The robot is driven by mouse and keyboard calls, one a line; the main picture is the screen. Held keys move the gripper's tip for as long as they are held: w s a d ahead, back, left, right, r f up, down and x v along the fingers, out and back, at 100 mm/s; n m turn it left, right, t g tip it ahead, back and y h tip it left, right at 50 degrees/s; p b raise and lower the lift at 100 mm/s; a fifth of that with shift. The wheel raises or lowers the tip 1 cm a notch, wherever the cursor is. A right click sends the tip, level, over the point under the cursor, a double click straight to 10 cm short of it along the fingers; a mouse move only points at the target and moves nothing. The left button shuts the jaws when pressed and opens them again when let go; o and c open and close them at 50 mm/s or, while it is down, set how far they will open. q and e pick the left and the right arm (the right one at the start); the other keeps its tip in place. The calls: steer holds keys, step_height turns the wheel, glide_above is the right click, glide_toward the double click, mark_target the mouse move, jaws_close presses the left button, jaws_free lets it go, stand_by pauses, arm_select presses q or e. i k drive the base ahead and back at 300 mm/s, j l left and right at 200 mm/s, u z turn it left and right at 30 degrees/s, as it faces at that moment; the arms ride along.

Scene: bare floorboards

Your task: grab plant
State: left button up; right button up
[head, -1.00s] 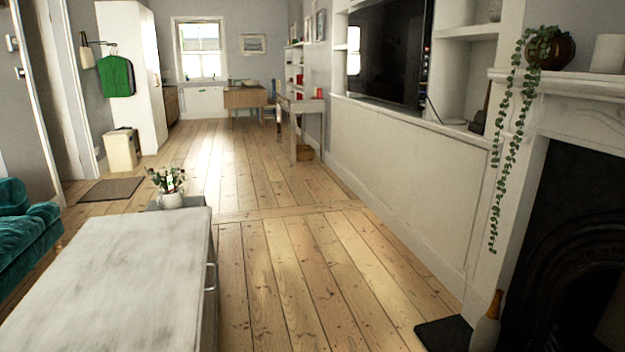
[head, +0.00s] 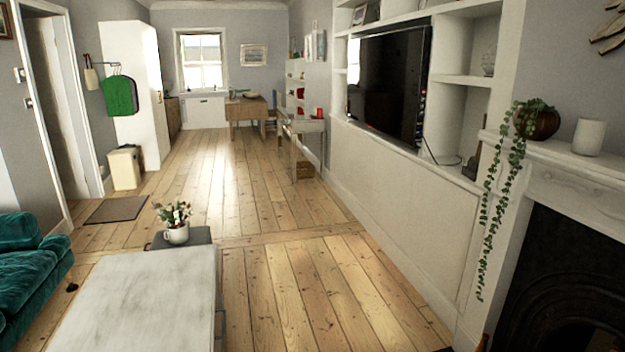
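Two plants show in the head view. One is a small leafy plant with pale flowers in a white pot (head: 176,233), standing upright at the far end of the white-topped table, by a dark grey surface. The other is a trailing green plant (head: 497,205) in a dark round pot (head: 537,122) on the mantel at the right, its long strands hanging down in front. Neither of my grippers is in view, and nothing is seen touching either plant.
The white-topped table (head: 140,305) fills the lower left, with a teal sofa (head: 30,265) to its left. A fireplace (head: 560,285) and white cabinets (head: 400,195) line the right. Bare floorboards (head: 300,285) run clear between table and cabinets. A doormat (head: 116,209) lies further back.

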mark_target(177, 229)
steer(key=i+l+z, duration=0.1)
steer(key=i, duration=0.25)
steer(key=i+l+z, duration=0.15)
steer(key=i, duration=0.15)
steer(key=i+u, duration=0.15)
steer(key=i, duration=0.45)
steer(key=i+l+u, duration=0.2)
steer(key=i, duration=0.45)
steer(key=i+l+u, duration=0.15)
steer(key=i, duration=0.45)
steer(key=i+u, duration=0.15)
steer(key=i, duration=0.3)
steer(key=i+l+u, duration=0.15)
steer(key=i, duration=0.25)
steer(key=i+l+u, duration=0.15)
steer(key=i, duration=0.3)
steer(key=i+l+u, duration=0.15)
steer(key=i, duration=0.25)
